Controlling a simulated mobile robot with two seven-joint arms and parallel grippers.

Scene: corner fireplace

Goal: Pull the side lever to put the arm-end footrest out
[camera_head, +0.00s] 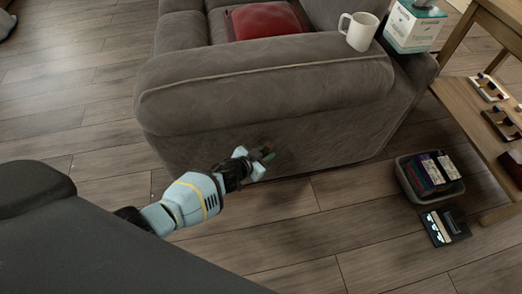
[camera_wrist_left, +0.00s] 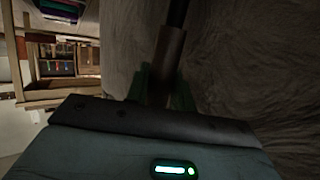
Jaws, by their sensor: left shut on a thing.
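The grey sofa (camera_head: 290,118) stands in the middle of the head view, its padded arm end facing me. My left gripper (camera_head: 262,155) is at the lower part of that arm's side panel. In the left wrist view the side lever (camera_wrist_left: 170,55), a dark rod with a brown sleeve, runs down between the fingers of my left gripper (camera_wrist_left: 165,88). The gripper is shut on it. In the head view the lever is mostly hidden by the gripper. The footrest cannot be made out. My right gripper is not in view.
A white mug (camera_head: 358,31) and a tissue box (camera_head: 413,26) stand on the sofa arm. A grey bin (camera_head: 408,190) with several cases and a dark case (camera_head: 446,226) sit on the floor beside a wooden shelf unit (camera_head: 470,110). The floor before the sofa is clear.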

